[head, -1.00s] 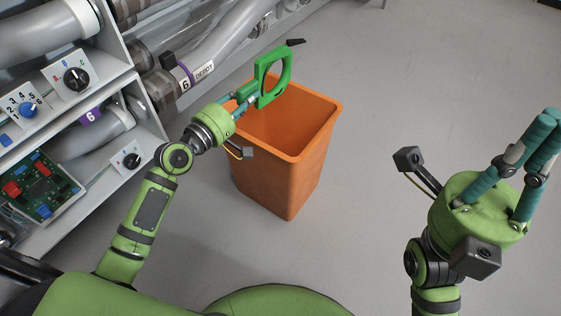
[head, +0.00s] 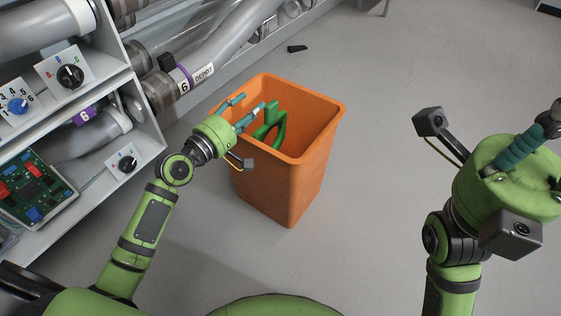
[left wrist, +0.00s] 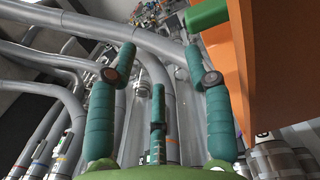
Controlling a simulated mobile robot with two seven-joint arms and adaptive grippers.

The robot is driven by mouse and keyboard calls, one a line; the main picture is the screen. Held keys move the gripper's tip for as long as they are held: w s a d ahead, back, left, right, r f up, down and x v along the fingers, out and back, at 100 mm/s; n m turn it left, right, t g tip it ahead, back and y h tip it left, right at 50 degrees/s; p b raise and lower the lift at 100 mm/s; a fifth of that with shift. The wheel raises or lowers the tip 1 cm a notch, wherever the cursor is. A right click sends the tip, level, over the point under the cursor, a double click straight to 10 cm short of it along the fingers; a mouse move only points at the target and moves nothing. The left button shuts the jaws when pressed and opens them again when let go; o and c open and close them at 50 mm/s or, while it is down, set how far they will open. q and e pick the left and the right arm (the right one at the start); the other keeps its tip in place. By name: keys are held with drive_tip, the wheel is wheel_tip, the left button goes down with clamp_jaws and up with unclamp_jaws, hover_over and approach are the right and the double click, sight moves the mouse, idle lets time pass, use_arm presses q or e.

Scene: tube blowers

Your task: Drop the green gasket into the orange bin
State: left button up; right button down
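The green gasket (head: 279,130) is inside the mouth of the orange bin (head: 290,185), below the rim level in the head view. I cannot tell whether it is falling or resting. My left gripper (head: 241,108) is at the bin's left rim, its fingers spread and empty, just left of the gasket. In the left wrist view the open fingers (left wrist: 160,75) hold nothing. The bin's orange wall (left wrist: 275,60) is on the right there, and a green piece, likely the gasket (left wrist: 207,13), shows at the top. My right gripper (head: 535,140) is at the right edge, partly cut off.
Shelves with grey tubes (head: 215,55), dials and a green circuit board (head: 38,185) stand at the left, close to my left arm. A small black object (head: 297,48) lies on the floor behind the bin. The grey floor right of the bin is clear.

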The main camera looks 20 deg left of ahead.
use_arm(q)
drive_tip(key=v, duration=1.2)
idle(0.3)
